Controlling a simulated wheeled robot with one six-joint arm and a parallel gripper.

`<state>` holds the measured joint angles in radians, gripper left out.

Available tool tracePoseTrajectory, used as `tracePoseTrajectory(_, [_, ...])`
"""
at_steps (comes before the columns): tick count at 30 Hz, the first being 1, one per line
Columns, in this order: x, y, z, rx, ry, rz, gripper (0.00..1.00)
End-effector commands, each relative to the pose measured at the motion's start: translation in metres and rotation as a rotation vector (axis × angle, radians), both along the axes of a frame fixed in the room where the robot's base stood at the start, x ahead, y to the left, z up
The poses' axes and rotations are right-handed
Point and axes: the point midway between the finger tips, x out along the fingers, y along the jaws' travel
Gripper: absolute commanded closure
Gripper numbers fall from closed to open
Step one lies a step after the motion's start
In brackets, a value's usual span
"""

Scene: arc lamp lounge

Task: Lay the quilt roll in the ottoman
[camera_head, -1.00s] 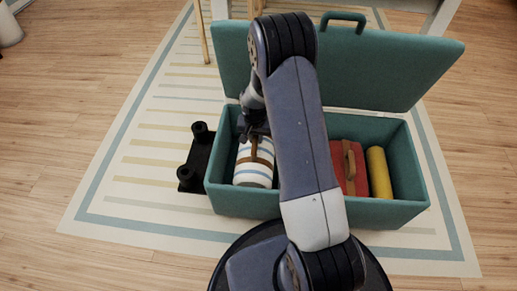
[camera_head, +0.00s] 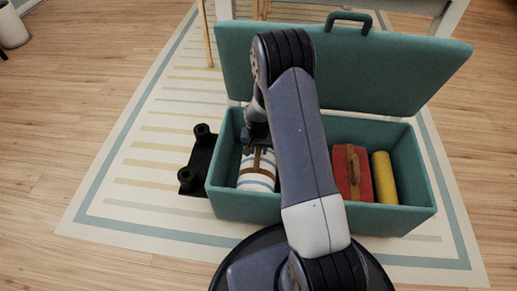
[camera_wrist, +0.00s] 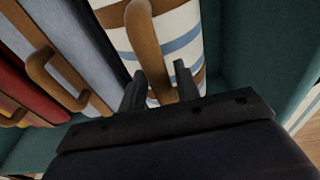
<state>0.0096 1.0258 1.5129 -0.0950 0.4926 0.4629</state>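The quilt roll (camera_head: 257,178) is white with blue stripes and a brown strap and handle. It is inside the left end of the open teal ottoman (camera_head: 240,208), below the rim. Whether it rests on the floor of the ottoman is hidden. My gripper (camera_head: 258,140) is over the roll. In the wrist view, the two dark fingers of my gripper (camera_wrist: 160,82) stand close on both sides of the brown handle of the quilt roll (camera_wrist: 181,45) and appear shut on it. My arm hides the middle of the ottoman.
A red case (camera_head: 344,170) and a yellow roll (camera_head: 384,178) lie in the ottoman's right part. A blue-grey item (camera_wrist: 70,40) with a brown handle lies beside the quilt roll. The raised lid (camera_head: 390,70) stands behind. A black rack (camera_head: 196,165) sits left of the ottoman.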

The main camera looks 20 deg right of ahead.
Motion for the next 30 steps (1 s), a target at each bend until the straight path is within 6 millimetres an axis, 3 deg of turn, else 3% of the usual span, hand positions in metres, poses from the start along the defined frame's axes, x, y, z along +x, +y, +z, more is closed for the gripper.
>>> tracePoseTrajectory(4, [0.000, 0.000, 0.000, 0.000, 0.000, 0.000, 0.59])
tracePoseTrajectory(13, [0.000, 0.000, 0.005, 0.000, 0.000, 0.000, 0.59])
tracePoseTrajectory(30, [-0.011, 0.005, 0.111, 0.000, -0.002, 0.000, 0.59])
